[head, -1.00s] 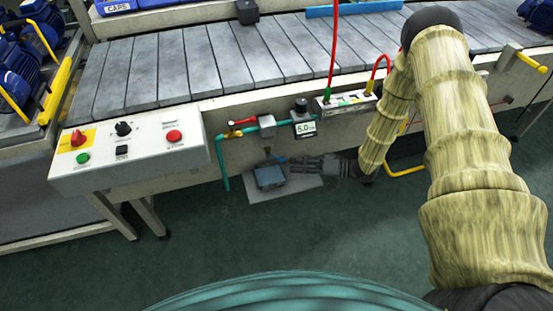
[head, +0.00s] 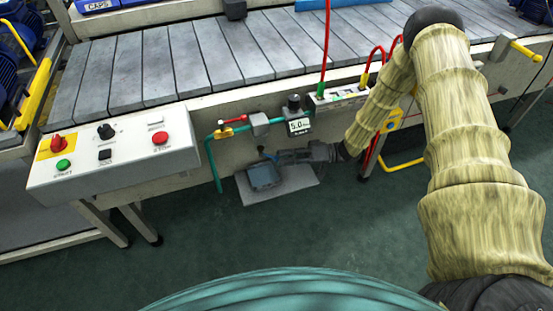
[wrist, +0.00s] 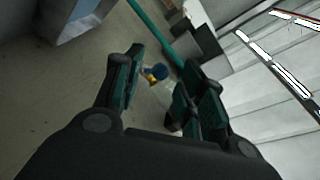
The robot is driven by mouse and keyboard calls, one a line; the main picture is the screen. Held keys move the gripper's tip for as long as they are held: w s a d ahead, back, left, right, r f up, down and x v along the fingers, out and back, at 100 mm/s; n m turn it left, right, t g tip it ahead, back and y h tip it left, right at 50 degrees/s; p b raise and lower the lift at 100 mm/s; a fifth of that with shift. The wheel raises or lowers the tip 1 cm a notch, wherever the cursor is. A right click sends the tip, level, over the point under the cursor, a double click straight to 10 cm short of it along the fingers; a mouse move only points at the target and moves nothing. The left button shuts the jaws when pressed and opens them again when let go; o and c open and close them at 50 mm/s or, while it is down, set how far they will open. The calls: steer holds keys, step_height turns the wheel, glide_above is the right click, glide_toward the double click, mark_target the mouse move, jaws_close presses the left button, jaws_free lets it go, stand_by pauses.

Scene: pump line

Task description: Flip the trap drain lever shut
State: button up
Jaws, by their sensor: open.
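A small blue lever end (head: 262,150) shows just left of my gripper in the head view, low under the conveyor's side beam. In the wrist view the blue lever end (wrist: 159,72), with a bit of brass beside it, shows between and beyond the fingertips. My gripper (head: 280,156) is open, and nothing is between its fingers that I can see being held. It also shows in the wrist view (wrist: 163,72) with both fingers spread. The lever's exact angle is too small to tell. I cannot tell whether a finger touches it.
A dark blue-grey box (head: 264,176) stands on a light floor plate (head: 290,188) below my gripper. A teal pipe (head: 214,165) with a red-handled valve (head: 234,120) and a gauge (head: 298,126) are above. A control box (head: 110,155) is at left. Floor in front is clear.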

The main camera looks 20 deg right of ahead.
mark_target(276, 158)
steer(key=shift+w+a, duration=0.2)
steer(key=shift+a, duration=1.35)
steer(key=shift+c, duration=0.4)
jaws_close()
